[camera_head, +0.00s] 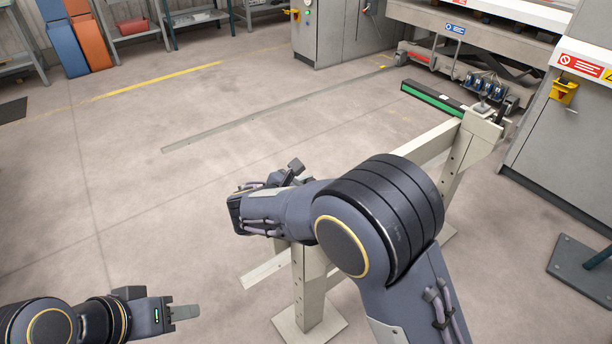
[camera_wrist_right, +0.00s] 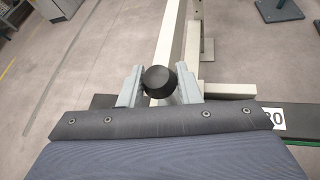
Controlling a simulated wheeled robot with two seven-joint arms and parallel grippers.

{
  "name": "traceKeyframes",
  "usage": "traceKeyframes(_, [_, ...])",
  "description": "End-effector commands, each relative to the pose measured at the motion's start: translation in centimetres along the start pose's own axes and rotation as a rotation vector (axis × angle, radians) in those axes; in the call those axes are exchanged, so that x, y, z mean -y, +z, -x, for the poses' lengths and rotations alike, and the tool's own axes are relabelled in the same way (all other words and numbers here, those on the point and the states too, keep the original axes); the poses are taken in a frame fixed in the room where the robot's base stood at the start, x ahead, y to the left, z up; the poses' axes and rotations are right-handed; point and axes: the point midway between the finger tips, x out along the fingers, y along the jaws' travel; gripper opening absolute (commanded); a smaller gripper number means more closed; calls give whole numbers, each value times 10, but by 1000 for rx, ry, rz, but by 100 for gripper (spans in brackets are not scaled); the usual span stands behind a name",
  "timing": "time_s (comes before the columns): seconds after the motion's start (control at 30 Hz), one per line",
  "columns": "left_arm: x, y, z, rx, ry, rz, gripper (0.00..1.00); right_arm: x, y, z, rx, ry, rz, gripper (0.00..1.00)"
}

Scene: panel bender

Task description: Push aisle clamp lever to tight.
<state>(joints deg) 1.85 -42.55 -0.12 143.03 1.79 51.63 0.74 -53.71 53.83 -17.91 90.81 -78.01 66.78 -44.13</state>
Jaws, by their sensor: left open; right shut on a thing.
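A black round knob (camera_wrist_right: 160,80) shows in the right wrist view between the two pale fingers of my right gripper (camera_wrist_right: 160,86), which is shut on it. It looks like the knob of the clamp lever; the rest of the lever is hidden behind it, so its angle cannot be told. In the head view my right arm covers the near end of the pale frame (camera_head: 428,143), and neither the knob nor the right fingertips can be made out there. My left gripper (camera_head: 186,312) is at the lower left, open and empty, away from the frame.
The frame's far end stands beside a black and green bar (camera_head: 433,98) on the floor. Grey machine cabinets (camera_head: 570,125) stand at the right. Blue and orange bins (camera_head: 65,50) and shelves are at the back left.

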Motion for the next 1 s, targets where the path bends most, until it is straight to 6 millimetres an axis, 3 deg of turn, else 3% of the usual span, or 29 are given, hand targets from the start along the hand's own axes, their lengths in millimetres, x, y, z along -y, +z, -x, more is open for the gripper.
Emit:
traceKeyframes(0.1, [-9,-10,20,0,0,0,41,1,11,-4,-110,-10,-32,0])
traceKeyframes(0.5, [-27,-30,58,0,0,0,41,6,14,-25,-429,-32,-119,0])
traceKeyframes(1.0, [-35,-39,77,0,0,0,41,9,10,-37,-598,-41,-161,0])
